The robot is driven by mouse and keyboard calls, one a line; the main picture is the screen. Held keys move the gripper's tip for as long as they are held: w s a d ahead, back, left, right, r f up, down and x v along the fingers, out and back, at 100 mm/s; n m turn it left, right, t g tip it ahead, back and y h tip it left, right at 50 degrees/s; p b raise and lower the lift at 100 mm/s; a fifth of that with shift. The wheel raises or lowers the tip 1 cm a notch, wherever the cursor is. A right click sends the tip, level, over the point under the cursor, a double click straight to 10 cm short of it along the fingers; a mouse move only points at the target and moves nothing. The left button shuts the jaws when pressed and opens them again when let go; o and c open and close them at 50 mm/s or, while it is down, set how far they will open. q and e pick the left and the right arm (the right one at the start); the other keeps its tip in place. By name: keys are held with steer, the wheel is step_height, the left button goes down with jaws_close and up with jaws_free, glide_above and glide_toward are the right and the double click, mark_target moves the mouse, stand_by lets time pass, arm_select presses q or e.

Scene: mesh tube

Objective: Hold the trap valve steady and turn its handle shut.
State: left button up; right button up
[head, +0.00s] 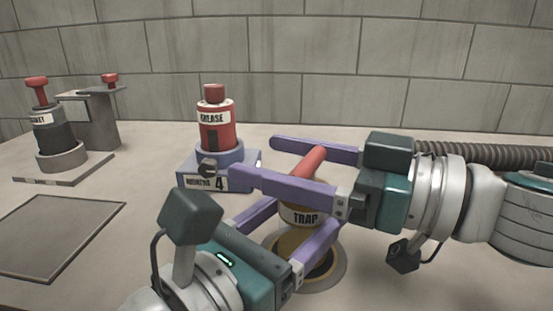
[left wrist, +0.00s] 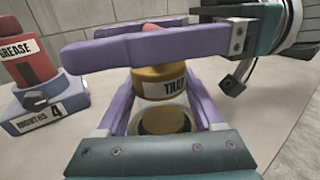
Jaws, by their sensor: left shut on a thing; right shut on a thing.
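The trap valve (head: 288,241) has a yellow-brown body with a white TRAP label and stands upright on a round base in the table. Its red handle (head: 310,161) lies across the top. My left gripper (head: 307,209) comes from the front, its purple fingers shut on the valve body, one on each side. The left wrist view shows the valve body (left wrist: 158,84) between them. My right gripper (head: 254,159) comes from the right, its fingers on both sides of the handle and shut on it. The right fingers hide part of the handle and the valve's top.
A red GREASE canister (head: 215,125) stands on a blue block (head: 247,165) marked 4, just left of the right fingertips. A dark canister (head: 52,135) and a grey bracket (head: 97,125) stand far left. A ribbed hose (head: 480,153) runs behind my right arm. A flat panel (head: 60,235) lies front left.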

steer(key=m+t+h, duration=0.1)
steer(key=m+t, duration=0.1)
steer(key=m+t+h, duration=0.1)
steer(key=t+h, duration=0.1)
steer(key=w+m+t+h, duration=0.1)
steer(key=m+t+h, duration=0.1)
steer(key=t, duration=0.1)
steer(key=shift+d+m, duration=0.3)
steer(key=m+t+h, duration=0.2)
steer(key=h, duration=0.1)
steer(key=d+m+t+h, duration=0.1)
steer(key=shift+w+r+m+h, duration=0.15)
steer(key=shift+w+m+h, duration=0.15)
steer(key=shift+w+m, duration=0.1)
steer(key=o, duration=1.1)
steer(key=shift+o, duration=0.2)
steer(key=shift+d, duration=0.1)
steer(key=shift+s+d+f, duration=0.2)
steer(key=shift+s, duration=0.35)
steer(key=v, duration=1.1)
steer(key=shift+a, duration=0.15)
